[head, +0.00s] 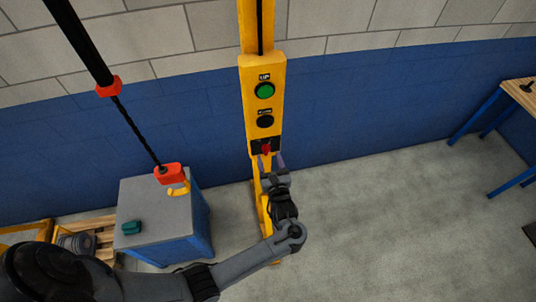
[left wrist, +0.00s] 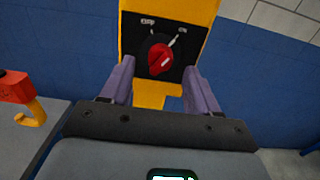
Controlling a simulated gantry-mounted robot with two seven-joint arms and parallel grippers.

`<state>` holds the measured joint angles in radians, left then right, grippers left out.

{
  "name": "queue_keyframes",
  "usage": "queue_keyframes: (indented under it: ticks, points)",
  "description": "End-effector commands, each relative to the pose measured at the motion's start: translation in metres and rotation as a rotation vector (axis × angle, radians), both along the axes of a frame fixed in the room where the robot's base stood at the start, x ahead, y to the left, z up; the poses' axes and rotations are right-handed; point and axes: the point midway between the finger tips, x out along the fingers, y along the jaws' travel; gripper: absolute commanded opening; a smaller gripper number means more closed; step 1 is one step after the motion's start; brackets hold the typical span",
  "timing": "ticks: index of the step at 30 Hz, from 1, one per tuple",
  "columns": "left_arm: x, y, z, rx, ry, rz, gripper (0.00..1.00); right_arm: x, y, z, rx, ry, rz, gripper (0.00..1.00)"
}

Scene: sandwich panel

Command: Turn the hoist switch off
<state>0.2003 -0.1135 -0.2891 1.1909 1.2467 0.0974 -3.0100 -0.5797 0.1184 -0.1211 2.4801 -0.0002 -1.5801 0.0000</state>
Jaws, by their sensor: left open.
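The hoist switch is a red rotary knob (head: 266,149) on a black plate low on the yellow control panel (head: 263,75). In the left wrist view the red knob (left wrist: 160,59) shows close up, its grip bar tilted, with small labels above it too blurred to read. My left gripper (head: 268,160) is at the lower edge of the switch. In the left wrist view its two purple fingers (left wrist: 160,85) stand open, one on each side of the knob, with gaps between them and it. My right gripper is not in view.
Above the switch are a green button (head: 265,91) and a black button (head: 265,122). A red hoist block with a yellow hook (head: 172,176) hangs over a grey-topped blue cabinet (head: 160,195) at left. A wooden bench (head: 522,92) stands far right; the floor between is clear.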

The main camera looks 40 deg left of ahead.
Motion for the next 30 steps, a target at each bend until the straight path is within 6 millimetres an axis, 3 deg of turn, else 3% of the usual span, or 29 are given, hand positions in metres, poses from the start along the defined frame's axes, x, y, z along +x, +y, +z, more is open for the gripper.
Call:
queue_keyframes:
  ticks: [7, 19, 30]
  points:
    - [0.015, 0.02, 0.0, 0.0, 0.0, 0.001, 0.61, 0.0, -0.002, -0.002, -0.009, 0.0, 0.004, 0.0]
    - [0.018, 0.024, 0.0, -0.001, 0.001, 0.0, 0.61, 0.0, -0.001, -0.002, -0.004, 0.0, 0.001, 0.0]
    - [0.018, 0.024, 0.0, -0.001, 0.001, 0.0, 0.05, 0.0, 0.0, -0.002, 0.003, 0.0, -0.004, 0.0]
